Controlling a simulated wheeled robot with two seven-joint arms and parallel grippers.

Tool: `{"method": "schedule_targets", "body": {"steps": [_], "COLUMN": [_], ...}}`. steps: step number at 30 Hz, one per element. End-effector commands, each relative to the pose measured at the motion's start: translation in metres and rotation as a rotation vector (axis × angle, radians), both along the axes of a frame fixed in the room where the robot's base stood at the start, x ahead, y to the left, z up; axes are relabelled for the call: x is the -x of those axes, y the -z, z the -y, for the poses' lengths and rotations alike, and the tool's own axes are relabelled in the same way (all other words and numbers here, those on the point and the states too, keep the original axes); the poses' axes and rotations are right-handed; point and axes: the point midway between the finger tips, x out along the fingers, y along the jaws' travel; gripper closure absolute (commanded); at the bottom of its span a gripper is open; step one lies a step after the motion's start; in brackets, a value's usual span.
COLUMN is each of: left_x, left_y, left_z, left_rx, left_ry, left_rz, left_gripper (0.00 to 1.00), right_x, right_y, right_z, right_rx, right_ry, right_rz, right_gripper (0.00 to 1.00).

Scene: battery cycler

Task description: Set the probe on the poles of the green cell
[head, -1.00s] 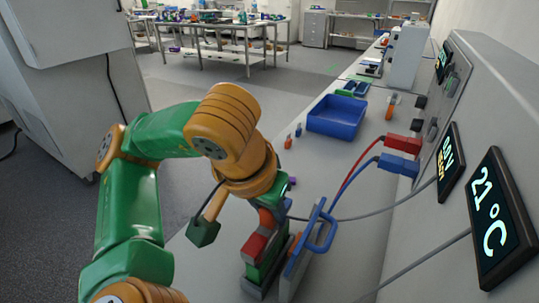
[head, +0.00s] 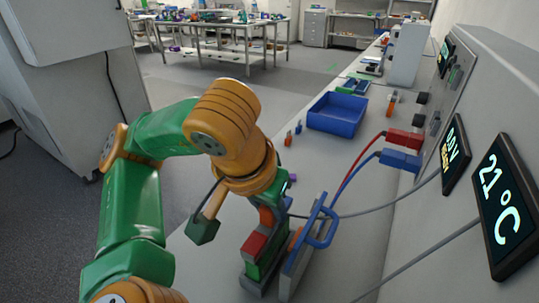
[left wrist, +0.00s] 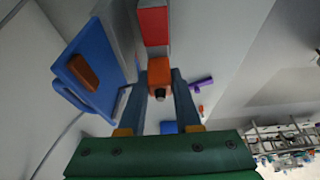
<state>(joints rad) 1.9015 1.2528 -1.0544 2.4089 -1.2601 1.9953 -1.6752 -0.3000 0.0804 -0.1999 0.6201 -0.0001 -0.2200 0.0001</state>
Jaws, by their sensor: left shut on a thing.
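My left gripper (left wrist: 159,98) is shut on the orange probe (left wrist: 160,72), whose dark tip shows between the fingers in the left wrist view. In the head view the left gripper (head: 277,213) hangs just above the green cell (head: 268,266). The cell stands in a grey holder (head: 254,286) and has a red block (head: 254,244) on top; that red block also shows in the left wrist view (left wrist: 153,26). The fingers partly hide the cell's top, and I cannot tell whether the probe touches its poles. My right gripper is out of view.
Red (head: 404,139) and blue (head: 400,160) plugs with cables sit by the right-hand panel. A blue bin (head: 337,113) and small orange and blue pieces lie farther back.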

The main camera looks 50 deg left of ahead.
Motion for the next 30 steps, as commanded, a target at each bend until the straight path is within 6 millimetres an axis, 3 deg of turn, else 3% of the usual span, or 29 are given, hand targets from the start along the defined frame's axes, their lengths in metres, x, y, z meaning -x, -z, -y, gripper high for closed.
{"method": "schedule_targets", "body": {"steps": [30], "left_x": [0.0], "left_y": [0.005], "left_z": [0.0], "left_rx": [0.0], "left_ry": [0.0], "left_rz": [0.0], "left_gripper": [1.0], "right_x": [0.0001], "right_y": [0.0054], "right_z": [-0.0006], "right_rx": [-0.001], "right_ry": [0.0], "right_rz": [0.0], "right_gripper": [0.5]}}
